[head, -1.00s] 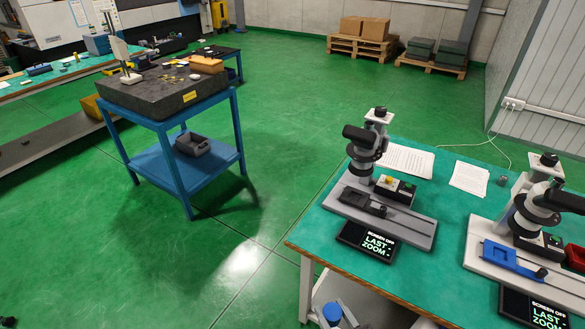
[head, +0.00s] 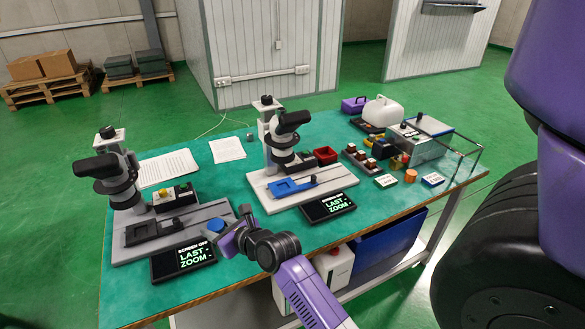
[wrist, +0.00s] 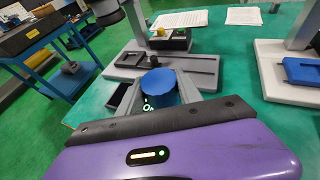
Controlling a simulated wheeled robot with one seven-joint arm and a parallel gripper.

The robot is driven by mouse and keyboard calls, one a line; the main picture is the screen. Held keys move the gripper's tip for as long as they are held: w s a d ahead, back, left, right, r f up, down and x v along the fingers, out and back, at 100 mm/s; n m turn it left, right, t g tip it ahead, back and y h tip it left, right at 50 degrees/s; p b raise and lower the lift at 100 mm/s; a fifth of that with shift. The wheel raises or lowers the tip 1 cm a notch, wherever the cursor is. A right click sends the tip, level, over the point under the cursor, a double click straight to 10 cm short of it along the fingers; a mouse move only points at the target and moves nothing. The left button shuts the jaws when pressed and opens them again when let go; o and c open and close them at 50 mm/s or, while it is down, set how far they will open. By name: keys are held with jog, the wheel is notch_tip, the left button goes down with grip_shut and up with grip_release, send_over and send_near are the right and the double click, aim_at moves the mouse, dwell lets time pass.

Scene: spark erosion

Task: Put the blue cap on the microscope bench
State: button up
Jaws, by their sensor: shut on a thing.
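The blue cap (head: 215,226) is a round blue disc held at the end of my gripper (head: 221,233), which is shut on it. In the wrist view the cap (wrist: 158,82) sits between the grey fingers, its flat top toward the camera. The microscope bench (head: 232,258) has a teal top and a wooden front edge. My gripper is above its front part, between the two screens. The gap between cap and bench top is hard to judge.
A dark microscope (head: 118,180) stands at left and another with a blue slide holder (head: 294,185) in the middle. Screens (head: 183,259) and (head: 328,206) lie in front. Papers (head: 166,168) lie behind. Small jars and a glass case (head: 425,145) crowd the right end.

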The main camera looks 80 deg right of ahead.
jog(key=s+d+r+m+g+h, duration=0.1)
jog(key=s+d+r, duration=0.25)
jog(key=d, duration=0.25)
jog(key=s+d+r+m+g+h, duration=0.1)
jog(key=s+d+r+m+h, duration=0.1)
jog(key=s+d+r, duration=0.3)
jog(key=f+b, duration=0.1)
jog(key=f, duration=0.6)
jog(key=w+f+b, duration=0.1)
jog(key=f, duration=0.6)
jog(key=d+f, duration=0.1)
jog(key=f, duration=0.6)
jog(key=shift+w+f+b, duration=0.15)
jog(key=shift+w+b, duration=0.1)
jog(key=shift+b, duration=0.15)
jog(key=shift+f, duration=0.1)
jog(key=o, duration=1.3)
